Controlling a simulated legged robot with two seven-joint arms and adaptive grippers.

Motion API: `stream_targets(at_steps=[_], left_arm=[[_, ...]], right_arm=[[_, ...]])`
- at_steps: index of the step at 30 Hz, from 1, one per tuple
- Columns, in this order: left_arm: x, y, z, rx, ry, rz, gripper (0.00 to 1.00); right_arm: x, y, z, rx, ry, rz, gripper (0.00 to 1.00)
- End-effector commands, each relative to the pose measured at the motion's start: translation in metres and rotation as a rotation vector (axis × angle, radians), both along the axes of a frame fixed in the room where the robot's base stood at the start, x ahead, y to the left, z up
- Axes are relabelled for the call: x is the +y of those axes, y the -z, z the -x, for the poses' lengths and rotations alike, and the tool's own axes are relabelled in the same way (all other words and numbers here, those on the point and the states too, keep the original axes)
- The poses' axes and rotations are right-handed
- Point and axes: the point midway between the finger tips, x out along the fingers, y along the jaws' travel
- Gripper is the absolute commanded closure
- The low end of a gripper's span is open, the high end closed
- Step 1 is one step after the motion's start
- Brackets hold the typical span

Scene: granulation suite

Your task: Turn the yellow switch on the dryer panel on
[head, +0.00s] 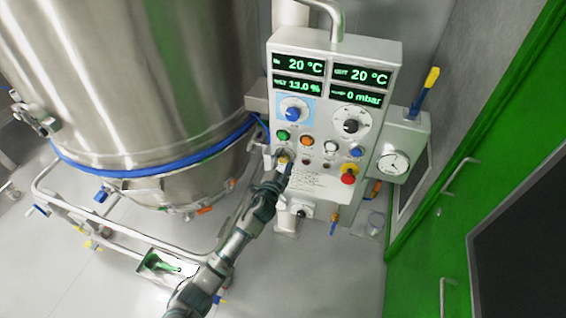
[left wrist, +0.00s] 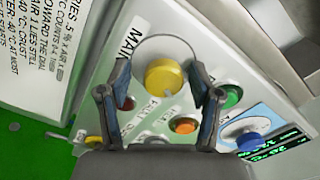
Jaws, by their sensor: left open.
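The dryer panel (head: 384,100) is a pale box with green displays, two dials and coloured buttons. The yellow switch (left wrist: 165,77) is a round knob on a pale round plate under the word MAIN. In the head view it is a small yellow patch (head: 284,156) at the panel's lower left, partly hidden by my gripper. My left gripper (head: 285,168) is in front of it. In the left wrist view my left gripper (left wrist: 158,70) is open, one finger on each side of the knob, with a visible gap on both sides. Contact is not visible. My right gripper is not in view.
Close by are a green button (head: 283,135), an orange button (head: 306,141), a blue knob (head: 292,113) and a red emergency knob (head: 348,176). A large steel vessel (head: 130,70) stands left, a green door frame (head: 440,215) right. A gauge box (head: 412,140) adjoins the panel.

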Motion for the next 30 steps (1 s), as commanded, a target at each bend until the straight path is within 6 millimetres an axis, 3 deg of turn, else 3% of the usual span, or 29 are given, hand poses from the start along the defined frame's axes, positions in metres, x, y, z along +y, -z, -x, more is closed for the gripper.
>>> stream_targets(at_steps=[5,18,24,30], left_arm=[[0.005,0.001,0.013,0.000,0.000,0.000,0.36],[0.031,0.002,0.098,0.003,0.002,0.000,0.36],[0.036,0.002,0.112,0.002,0.000,-0.002,0.36],[0.036,0.002,0.113,0.002,0.000,-0.002,0.36]], right_arm=[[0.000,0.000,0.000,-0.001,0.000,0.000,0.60],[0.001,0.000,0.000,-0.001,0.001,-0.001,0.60],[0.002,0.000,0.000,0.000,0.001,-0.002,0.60],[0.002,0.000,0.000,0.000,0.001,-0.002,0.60]])
